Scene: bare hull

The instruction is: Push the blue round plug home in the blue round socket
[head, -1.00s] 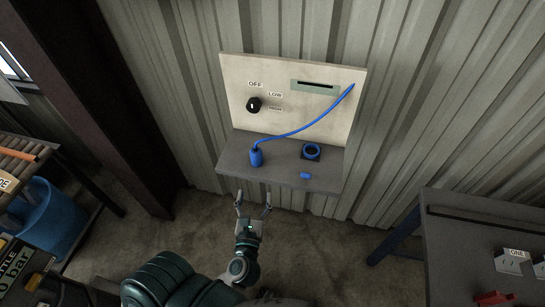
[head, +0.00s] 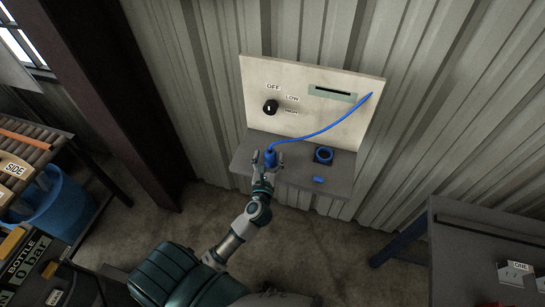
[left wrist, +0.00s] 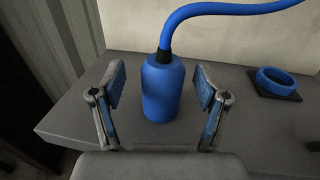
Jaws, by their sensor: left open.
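The blue round plug (head: 270,158) stands upright on the grey shelf, with its blue cable rising from its top. It also shows large in the left wrist view (left wrist: 162,92). My left gripper (head: 267,161) is open, with one finger on each side of the plug; in the left wrist view its fingertips (left wrist: 160,88) show gaps to the plug. The blue round socket (head: 324,155), a blue ring on a dark square base, sits on the shelf to the right of the plug, apart from it. It shows at the right in the left wrist view (left wrist: 278,82). My right gripper is not in view.
A small blue piece (head: 318,180) lies near the shelf's front edge. A pale back panel (head: 340,120) carries a black knob (head: 270,107) and a slot plate (head: 332,93); the cable (head: 320,132) runs to its right edge. The grey shelf (head: 338,187) is otherwise clear.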

